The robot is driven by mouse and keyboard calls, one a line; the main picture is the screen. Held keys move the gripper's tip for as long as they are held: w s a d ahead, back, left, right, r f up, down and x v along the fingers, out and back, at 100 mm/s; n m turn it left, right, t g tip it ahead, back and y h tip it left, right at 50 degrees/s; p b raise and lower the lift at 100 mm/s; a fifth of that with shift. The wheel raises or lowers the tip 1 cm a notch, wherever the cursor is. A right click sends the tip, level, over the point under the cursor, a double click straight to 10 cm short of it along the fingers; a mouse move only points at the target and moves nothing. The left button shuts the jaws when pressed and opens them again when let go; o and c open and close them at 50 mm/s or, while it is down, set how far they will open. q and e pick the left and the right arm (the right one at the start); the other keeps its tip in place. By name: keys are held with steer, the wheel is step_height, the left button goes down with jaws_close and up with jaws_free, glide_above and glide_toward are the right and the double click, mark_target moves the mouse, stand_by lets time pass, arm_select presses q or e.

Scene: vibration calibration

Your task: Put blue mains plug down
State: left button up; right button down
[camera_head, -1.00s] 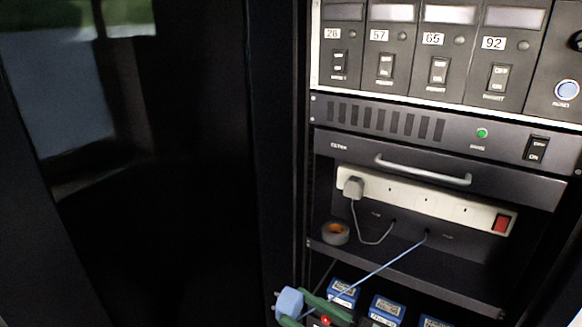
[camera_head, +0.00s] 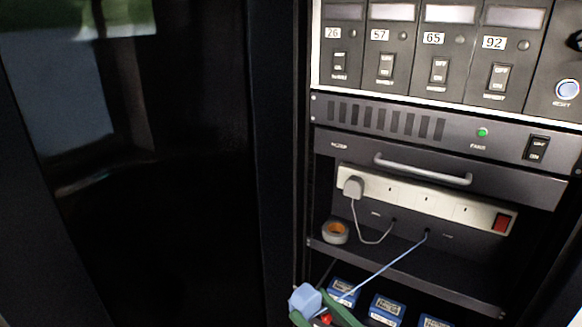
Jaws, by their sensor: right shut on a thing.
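The blue mains plug (camera_head: 305,300) is at the bottom of the view, in front of the rack's lower left. My right gripper (camera_head: 316,305), with green fingers, is shut on it and holds it up. A blue cable (camera_head: 384,269) runs from the plug area up to a hole in the rack's back panel. The white power strip (camera_head: 405,196) is mounted above the shelf, with a grey plug (camera_head: 353,187) in its left socket and a red switch (camera_head: 502,223) at its right end. My left gripper is not in view.
A roll of tape (camera_head: 335,232) lies at the left of the shelf (camera_head: 410,275), with bare room to its right. Several blue boxes (camera_head: 387,309) stand below. A drawer handle (camera_head: 422,171) juts out above the strip. A dark door panel (camera_head: 160,200) fills the left.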

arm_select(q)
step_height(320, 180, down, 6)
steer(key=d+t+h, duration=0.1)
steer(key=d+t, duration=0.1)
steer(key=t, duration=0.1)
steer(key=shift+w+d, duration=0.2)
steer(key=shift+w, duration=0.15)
arm_select(e)
steer(key=s+d+f+m+t+h, duration=0.1)
steer(key=d+f+m+t+h, duration=0.2)
steer(key=d+h, duration=0.4)
steer(key=s+d+f+m+t+h, duration=0.1)
steer(key=d+f+m+t+h, duration=0.2)
steer(key=d+m+h, duration=0.2)
steer(key=d+h, duration=0.2)
steer(key=d, duration=0.1)
steer(key=shift+s+d+m+h, duration=0.15)
steer(key=shift+s+m+h, duration=0.15)
steer(key=shift+m+h, duration=0.1)
steer(key=shift+w, duration=0.1)
